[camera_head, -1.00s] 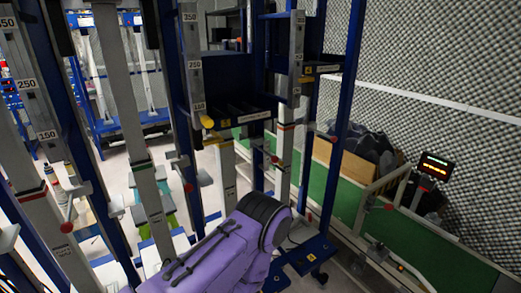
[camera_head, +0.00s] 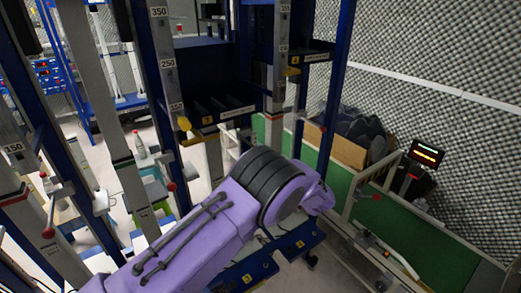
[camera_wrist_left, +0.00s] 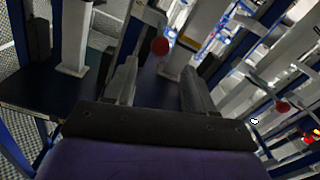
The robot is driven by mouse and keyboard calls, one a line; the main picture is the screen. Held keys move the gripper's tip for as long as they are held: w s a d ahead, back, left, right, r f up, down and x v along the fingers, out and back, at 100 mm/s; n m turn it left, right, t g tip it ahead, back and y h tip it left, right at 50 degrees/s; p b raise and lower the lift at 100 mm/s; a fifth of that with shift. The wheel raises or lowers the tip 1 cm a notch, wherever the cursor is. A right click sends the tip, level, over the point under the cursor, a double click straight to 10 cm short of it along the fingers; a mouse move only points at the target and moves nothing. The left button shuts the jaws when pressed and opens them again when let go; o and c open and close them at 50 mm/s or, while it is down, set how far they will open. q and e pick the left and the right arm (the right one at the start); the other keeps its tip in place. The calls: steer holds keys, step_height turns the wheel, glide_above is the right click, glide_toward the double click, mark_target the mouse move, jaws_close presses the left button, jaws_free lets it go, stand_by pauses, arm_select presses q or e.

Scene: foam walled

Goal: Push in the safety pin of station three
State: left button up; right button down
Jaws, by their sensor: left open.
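My left arm, purple with black ribbed bands, reaches from the lower left across the head view; its gripper is hidden there. In the left wrist view my left gripper (camera_wrist_left: 159,70) is open and empty, its two grey fingers apart. A red ball knob (camera_wrist_left: 160,46) shows beyond and between the fingertips, apart from them. A station shelf with a small yellow number tag (camera_head: 207,120), too small to read surely, stands behind my arm. A yellow handle (camera_head: 184,124) sits on the grey post beside it. I cannot tell which knob is station three's safety pin.
Other grey posts carry red ball knobs (camera_head: 172,186), (camera_head: 48,232). Blue uprights (camera_head: 338,85) stand close around my arm. A green-sided conveyor (camera_head: 435,240) and a small display (camera_head: 425,152) are on the right, by a foam wall (camera_head: 440,60).

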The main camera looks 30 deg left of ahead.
arm_select(q)
steer(key=p, duration=0.2)
glide_toward(247, 141)
steer(key=shift+w+a+f, duration=0.2)
steer(key=shift+w+a, duration=0.05)
steer(key=shift+a, duration=0.35)
jaws_close()
steer(key=shift+w+a+f, duration=0.1)
steer(key=shift+a+f, duration=0.05)
steer(key=shift+a, duration=0.05)
steer(key=b+x, duration=0.1)
steer(key=b, duration=0.1)
steer(key=b+x, duration=0.2)
steer(key=shift+w+a+f, duration=0.1)
steer(key=shift+a+f, duration=0.1)
steer(key=shift+a, duration=0.1)
steer(key=b+x, duration=0.1)
steer(key=x, duration=0.1)
steer(key=b+x, duration=0.1)
steer(key=x, duration=0.1)
steer(key=shift+w+a+r, duration=0.1)
steer(key=shift+a+r, duration=0.15)
steer(key=shift+r, duration=0.35)
